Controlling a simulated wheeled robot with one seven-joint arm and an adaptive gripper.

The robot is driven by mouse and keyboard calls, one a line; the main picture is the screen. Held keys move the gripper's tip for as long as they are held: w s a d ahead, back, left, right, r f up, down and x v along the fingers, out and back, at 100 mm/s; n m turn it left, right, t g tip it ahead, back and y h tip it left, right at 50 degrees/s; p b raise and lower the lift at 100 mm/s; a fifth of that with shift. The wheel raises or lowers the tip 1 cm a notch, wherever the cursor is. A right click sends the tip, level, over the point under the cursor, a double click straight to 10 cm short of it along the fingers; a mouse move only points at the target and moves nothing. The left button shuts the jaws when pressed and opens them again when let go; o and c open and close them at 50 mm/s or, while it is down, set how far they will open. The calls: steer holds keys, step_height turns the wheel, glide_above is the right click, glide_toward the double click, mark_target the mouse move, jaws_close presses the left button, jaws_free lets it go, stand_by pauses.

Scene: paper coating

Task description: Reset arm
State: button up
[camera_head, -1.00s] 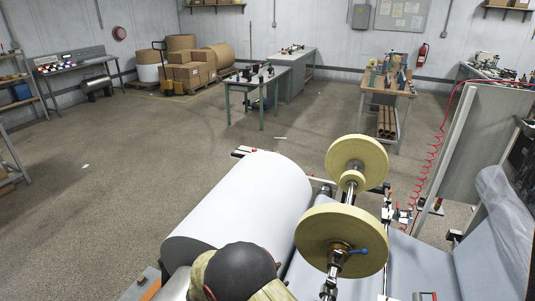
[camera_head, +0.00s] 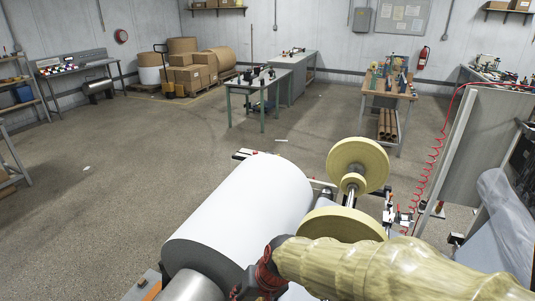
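My arm, in a pale yellowish cover, reaches in from the lower right corner to the bottom middle of the head view. At its left end is a dark part with red cabling, where my gripper (camera_head: 258,284) is. It is in front of the lower end of the white paper roll (camera_head: 240,215). The fingers cannot be made out, so I cannot tell whether it is open or whether it holds anything. My arm hides part of the machine and the lower part of the nearer yellow disc (camera_head: 340,222).
A farther yellow disc (camera_head: 357,163) stands on the same shaft. A grey panel (camera_head: 470,145) and red coiled hose (camera_head: 430,165) are at the right. Worktables (camera_head: 262,88) and stacked boxes (camera_head: 190,75) stand at the back. The floor (camera_head: 130,160) at the left is mostly clear.

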steer(key=s+d+r+t+h, duration=0.1)
steer(key=s+d+r, duration=0.3)
steer(key=d, duration=0.4)
steer(key=s+d+r+t+h, duration=0.1)
steer(key=s+d+r, duration=0.3)
steer(key=d, duration=0.4)
steer(key=s+d+r+m+t+h, duration=0.1)
steer(key=s+d+r, duration=0.3)
steer(key=d+r, duration=0.2)
steer(key=shift+s+d+r+h, duration=0.25)
steer(key=shift+s+d+h, duration=0.15)
steer(key=shift+d, duration=0.7)
